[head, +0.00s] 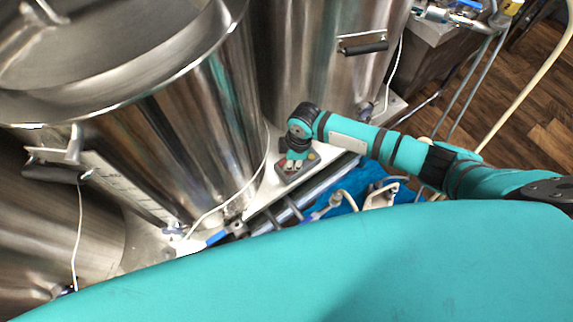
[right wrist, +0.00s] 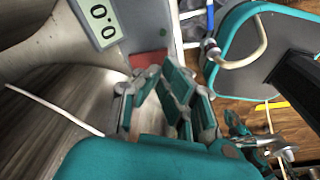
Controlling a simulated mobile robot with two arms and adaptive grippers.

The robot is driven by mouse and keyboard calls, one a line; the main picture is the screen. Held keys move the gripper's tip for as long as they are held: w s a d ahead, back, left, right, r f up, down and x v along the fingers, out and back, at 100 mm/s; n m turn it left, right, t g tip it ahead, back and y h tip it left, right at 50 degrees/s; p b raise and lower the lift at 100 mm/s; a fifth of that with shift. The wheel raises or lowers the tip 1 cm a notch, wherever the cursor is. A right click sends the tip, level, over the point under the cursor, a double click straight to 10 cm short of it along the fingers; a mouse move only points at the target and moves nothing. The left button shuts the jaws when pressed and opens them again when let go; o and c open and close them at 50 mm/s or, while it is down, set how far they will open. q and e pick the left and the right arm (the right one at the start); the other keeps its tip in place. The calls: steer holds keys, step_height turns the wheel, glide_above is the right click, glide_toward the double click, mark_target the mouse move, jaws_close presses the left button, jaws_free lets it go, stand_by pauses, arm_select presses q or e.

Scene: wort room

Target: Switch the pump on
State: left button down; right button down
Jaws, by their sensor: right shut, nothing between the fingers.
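A small grey control box (head: 284,177) with a bit of red on it sits on the light ledge between the steel vessels in the head view. In the right wrist view, a green display reading 0.0 (right wrist: 101,20) and a red patch (right wrist: 149,60) show above the fingers. My right gripper (head: 293,163) points down at the box and hides part of its top. It is shut and empty; its fingers also show in the right wrist view (right wrist: 160,75). I cannot tell whether the fingertips touch the box. My left gripper is not in view. I cannot pick out the pump.
Large steel vessels (head: 190,125) with handles stand left of and behind the box. Steel pipes and a pale hose (head: 345,197) lie in front of the ledge, above something blue. Wooden floor (head: 510,95) shows at the right. A thin white cable hangs near the rear vessel.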

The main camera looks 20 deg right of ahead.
steer(key=shift+f, duration=0.25)
stand_by(0.3)
steer(key=shift+f+b, duration=0.75)
steer(key=shift+f, duration=0.15)
steer(key=shift+r, duration=0.15)
step_height(320, 180, up, 6)
steer(key=p, duration=0.6)
steer(key=shift+p, duration=0.35)
